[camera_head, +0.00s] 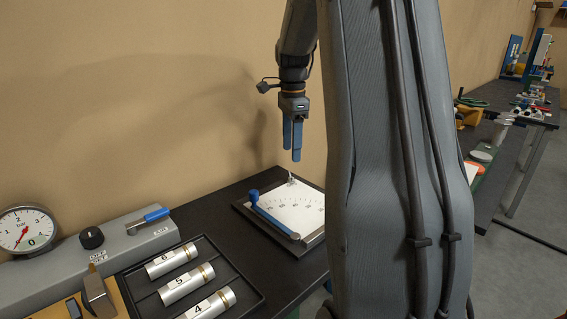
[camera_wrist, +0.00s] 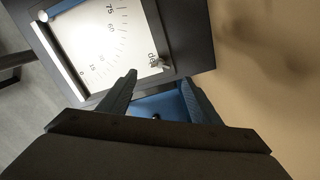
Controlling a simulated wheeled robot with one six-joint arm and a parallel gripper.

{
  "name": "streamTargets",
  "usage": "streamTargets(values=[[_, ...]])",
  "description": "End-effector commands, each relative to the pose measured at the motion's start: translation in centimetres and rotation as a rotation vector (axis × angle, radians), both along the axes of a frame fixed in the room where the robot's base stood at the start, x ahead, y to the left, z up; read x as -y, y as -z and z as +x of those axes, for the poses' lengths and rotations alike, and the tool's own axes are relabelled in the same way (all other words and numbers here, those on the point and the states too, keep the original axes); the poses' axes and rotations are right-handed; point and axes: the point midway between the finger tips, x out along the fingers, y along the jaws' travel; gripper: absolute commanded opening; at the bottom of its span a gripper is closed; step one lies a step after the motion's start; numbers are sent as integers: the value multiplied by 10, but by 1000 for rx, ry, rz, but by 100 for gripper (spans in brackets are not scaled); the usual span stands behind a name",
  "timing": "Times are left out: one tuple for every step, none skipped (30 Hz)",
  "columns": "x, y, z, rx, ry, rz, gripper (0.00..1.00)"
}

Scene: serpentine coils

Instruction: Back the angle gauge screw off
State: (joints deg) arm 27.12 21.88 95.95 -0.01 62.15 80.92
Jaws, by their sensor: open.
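The angle gauge (camera_head: 313,240) is a dark-framed board with a white degree scale, lying on the dark bench. A blue pointer arm (camera_head: 272,220) with a round blue knob lies along its left side. A small silver screw (camera_head: 291,179) stands at the gauge's back corner; it shows in the wrist view as a small winged shape (camera_wrist: 160,64) beside the "deg" lettering. My gripper (camera_head: 292,157) points down above the screw, apart from it. In the wrist view its two fingers (camera_wrist: 159,77) are spread and nothing is held, with the screw appearing just beyond the gap between them.
A black tray (camera_head: 247,276) with numbered metal cylinders lies left of the gauge. A grey unit with a dial (camera_head: 27,229), a black knob (camera_head: 91,237) and a blue-handled lever (camera_head: 148,219) stands further left. The wall is close behind. My arm hides the bench right of the gauge.

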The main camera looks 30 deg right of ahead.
Motion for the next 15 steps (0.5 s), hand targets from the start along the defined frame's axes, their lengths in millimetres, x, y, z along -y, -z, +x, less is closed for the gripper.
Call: streamTargets(values=[[0, 4, -1, -3, 2, 1, 58], [0, 7, -1, -3, 1, 1, 58], [-1, 12, 0, -3, 0, 1, 58], [-1, 16, -1, -4, -1, 2, 58], [-2, 21, 0, -4, -2, 2, 58], [-2, 27, 0, -3, -2, 2, 58], [-2, 32, 0, -4, -3, 2, 58], [-2, 37, 0, -3, -3, 2, 58], [-2, 43, -1, -4, -3, 2, 58], [-2, 47, -1, -4, -3, 2, 58], [-2, 51, 0, -3, -3, 2, 58], [-2, 56, 0, -3, -3, 2, 58], [-1, 60, 0, -3, -2, 1, 58], [-1, 64, 0, -3, -2, 1, 58], [-1, 67, -1, -3, -2, 2, 58]])
